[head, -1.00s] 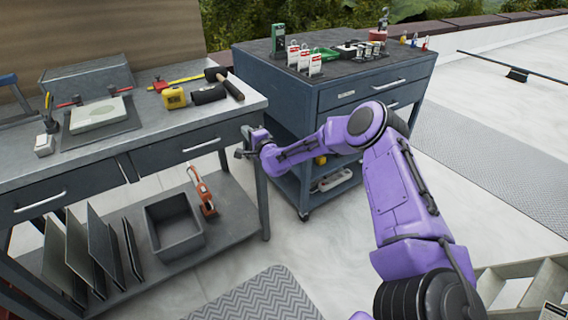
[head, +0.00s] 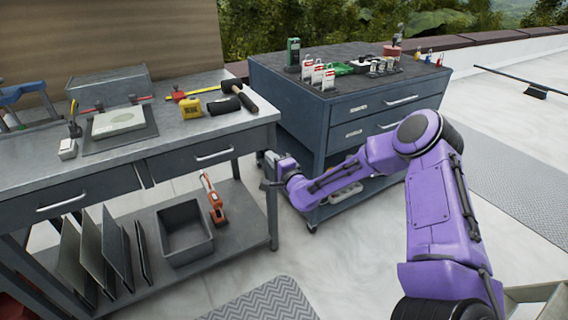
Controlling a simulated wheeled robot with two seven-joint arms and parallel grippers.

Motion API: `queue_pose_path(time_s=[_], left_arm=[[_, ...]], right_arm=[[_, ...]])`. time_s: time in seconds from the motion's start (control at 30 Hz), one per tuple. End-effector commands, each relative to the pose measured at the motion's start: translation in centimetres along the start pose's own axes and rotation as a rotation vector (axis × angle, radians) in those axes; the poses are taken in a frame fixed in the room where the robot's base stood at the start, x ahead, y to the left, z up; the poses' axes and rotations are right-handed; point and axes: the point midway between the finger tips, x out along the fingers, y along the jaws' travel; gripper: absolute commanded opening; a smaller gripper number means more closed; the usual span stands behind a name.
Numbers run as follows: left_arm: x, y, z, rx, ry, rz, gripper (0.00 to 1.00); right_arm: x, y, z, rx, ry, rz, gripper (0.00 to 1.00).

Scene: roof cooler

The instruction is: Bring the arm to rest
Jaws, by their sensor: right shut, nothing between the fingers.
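My right arm comes in from the lower right, bent at the elbow, with its forearm reaching left. My right gripper (head: 268,172) is at the end of it, beside the right front corner of the workbench (head: 200,152) and in front of the blue tool cabinet (head: 345,108). It is small and partly hidden by its own wrist, and it is shut with nothing seen in it. I cannot tell whether it touches the bench leg behind it. My left gripper is not in view.
The bench holds a hammer (head: 240,97), a yellow tape measure (head: 190,107) and a pale slab (head: 118,122). Its lower shelf has a grey bin (head: 186,238), an orange tool (head: 213,200) and upright panels (head: 95,255). Padlocks and tags stand on the cabinet.

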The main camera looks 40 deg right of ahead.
Motion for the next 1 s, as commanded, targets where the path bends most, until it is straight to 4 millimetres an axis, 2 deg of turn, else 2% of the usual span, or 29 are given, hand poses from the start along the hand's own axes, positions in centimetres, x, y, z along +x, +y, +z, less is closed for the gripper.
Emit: queue_pose_path(time_s=[0.1, 0.2, 0.47, 0.57, 0.63, 0.77, 0.87, 0.9, 0.97, 1.0], left_arm=[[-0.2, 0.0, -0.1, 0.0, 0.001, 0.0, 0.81], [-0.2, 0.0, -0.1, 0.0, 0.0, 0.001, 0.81], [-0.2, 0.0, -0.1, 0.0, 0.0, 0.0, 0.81], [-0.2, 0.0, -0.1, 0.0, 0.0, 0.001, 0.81], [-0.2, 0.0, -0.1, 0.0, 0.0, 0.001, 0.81], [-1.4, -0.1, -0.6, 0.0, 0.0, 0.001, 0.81], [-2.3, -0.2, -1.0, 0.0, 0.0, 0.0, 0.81], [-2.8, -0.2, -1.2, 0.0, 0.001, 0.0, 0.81], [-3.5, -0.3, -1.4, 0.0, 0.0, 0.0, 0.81], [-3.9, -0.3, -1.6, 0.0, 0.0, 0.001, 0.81]], right_arm=[[-2.5, 0.0, -0.4, 0.005, 0.007, 0.001, 0.0], [-3.5, 0.0, -0.4, 0.003, 0.007, 0.0, 0.0], [-3.8, 0.2, -0.2, -0.001, 0.004, 0.002, 0.0], [-3.8, 0.3, -0.3, -0.069, 0.012, 0.011, 0.0], [-5.1, 2.3, 0.0, -0.146, 0.048, 0.101, 0.0], [-10.7, 8.5, 4.5, -0.373, -0.019, 0.391, 0.0], [-17.1, 13.3, 6.7, -0.555, -0.108, 0.618, 0.0], [-20.2, 14.9, 7.3, -0.631, -0.151, 0.709, 0.0], [-25.1, 17.0, 7.6, -0.748, -0.218, 0.844, 0.0], [-28.5, 18.0, 7.6, -0.824, -0.264, 0.93, 0.0]])
